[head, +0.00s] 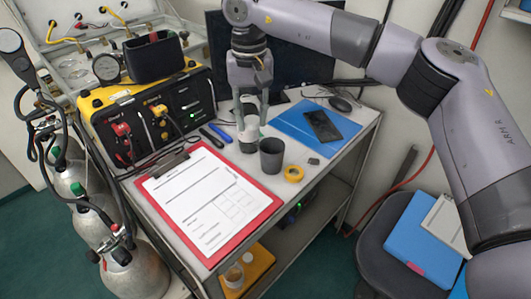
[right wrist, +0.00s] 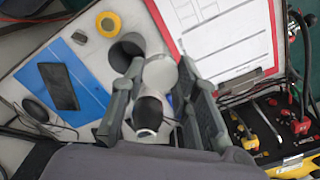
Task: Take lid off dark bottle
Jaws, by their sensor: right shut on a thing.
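My left gripper is not in view.
A red clipboard (head: 262,217) with paper lies in front. A yellow and black panel (head: 150,120) stands left. A blue folder (head: 290,124) with a dark phone (head: 322,126) lies right. A yellow tape roll (head: 293,173) sits near the cup. Two pens lie behind the clipboard.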

